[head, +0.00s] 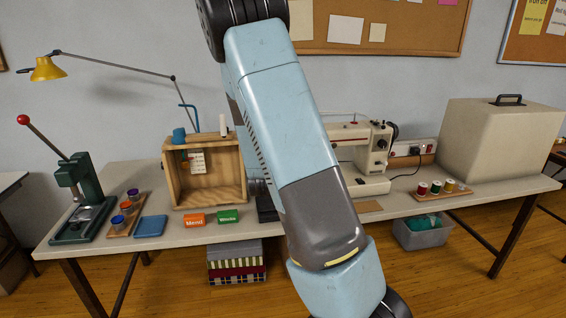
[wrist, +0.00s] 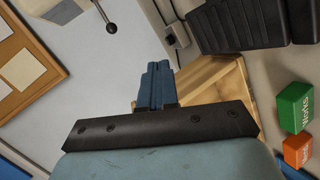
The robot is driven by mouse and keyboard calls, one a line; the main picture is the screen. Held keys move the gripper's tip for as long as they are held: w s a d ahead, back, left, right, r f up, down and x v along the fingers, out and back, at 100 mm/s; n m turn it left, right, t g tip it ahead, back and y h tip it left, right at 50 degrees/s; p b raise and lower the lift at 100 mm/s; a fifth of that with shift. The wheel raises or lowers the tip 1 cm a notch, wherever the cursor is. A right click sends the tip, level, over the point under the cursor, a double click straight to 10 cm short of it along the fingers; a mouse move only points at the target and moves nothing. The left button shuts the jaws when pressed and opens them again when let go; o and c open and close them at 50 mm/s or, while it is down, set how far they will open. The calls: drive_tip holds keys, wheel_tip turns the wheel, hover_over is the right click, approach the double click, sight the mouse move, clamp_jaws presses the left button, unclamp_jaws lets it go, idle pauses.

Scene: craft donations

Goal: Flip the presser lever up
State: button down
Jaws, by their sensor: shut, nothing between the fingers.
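In the head view the machine (head: 362,150) stands on the table, partly behind my arm, and I cannot make out the lever there. My gripper (wrist: 158,67) is shut and empty, its blue fingers together. In the wrist view the fingertips lie below and right of the lever, apart from it. My arm hides the gripper in the head view.
An open wooden box (head: 170,185) stands left of my arm; it also shows behind the fingers in the wrist view (wrist: 218,80). Green (head: 228,216) and orange (head: 194,220) blocks lie in front of it. A dark ridged pedal (wrist: 235,22) lies nearby. A large beige case (head: 495,140) stands right.

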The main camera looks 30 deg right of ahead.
drive_tip(key=d+f+n+h, duration=0.1)
drive_tip(key=d+f+n+t, duration=0.1)
drive_tip(key=f+n, duration=0.1)
drive_tip(key=w+d+f+n+h, duration=0.1)
drive_tip(key=shift+f+t+h, duration=0.2)
drive_tip(key=shift+t+h, duration=0.1)
drive_tip(key=shift+t, duration=0.1)
drive_tip(key=shift+d+f+n+t+h, duration=0.25)
drive_tip(key=shift+f+n+t+h, duration=0.05)
drive_tip(key=shift+n, duration=0.6)
drive_tip(key=n+t, duration=0.1)
drive_tip(key=f+n, duration=0.1)
drive_tip(key=n, duration=0.1)
drive_tip(key=shift+s+d+t, duration=0.1)
drive_tip(key=shift+d+t, duration=0.05)
drive_tip(key=shift+t, duration=0.25)
drive_tip(key=n, duration=0.1)
drive_tip(key=n+t, duration=0.2)
drive_tip(key=shift+s+a+f+n, duration=0.25)
drive_tip(key=shift+a+n, duration=0.05)
drive_tip(key=shift+n, duration=0.1)
drive_tip(key=shift+w, duration=0.1)
drive_tip(key=w+d+r, duration=0.5)
drive_tip(key=w+d, duration=0.2)
drive_tip(key=w, duration=0.2)
drive_tip(key=shift+w+d, duration=0.15)
drive_tip(key=shift+w, duration=0.1)
